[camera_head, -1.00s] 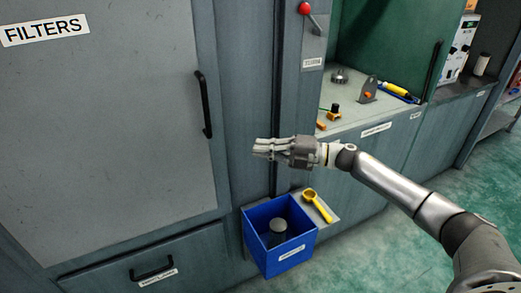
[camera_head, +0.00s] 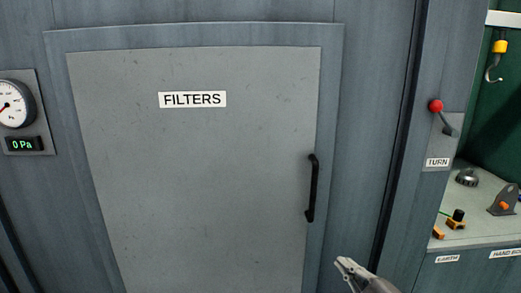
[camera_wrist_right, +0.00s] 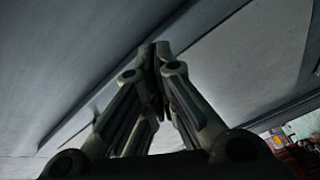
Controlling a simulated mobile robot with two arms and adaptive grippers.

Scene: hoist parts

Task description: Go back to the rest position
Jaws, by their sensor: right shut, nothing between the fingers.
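My right gripper (camera_head: 345,265) shows at the bottom of the head view, right of centre, in front of the cabinet wall below the door handle. Only its front part is in the picture. In the right wrist view its fingers (camera_wrist_right: 157,62) meet at the tips, shut with nothing between them. A plain grey surface lies beyond them. My left gripper is in neither view.
A closed grey door (camera_head: 190,180) labelled FILTERS has a black handle (camera_head: 312,188). A pressure gauge (camera_head: 14,105) is at the left. A red-knobbed lever (camera_head: 437,106) and a shelf (camera_head: 470,225) with small parts are at the right. A hook (camera_head: 494,68) hangs above.

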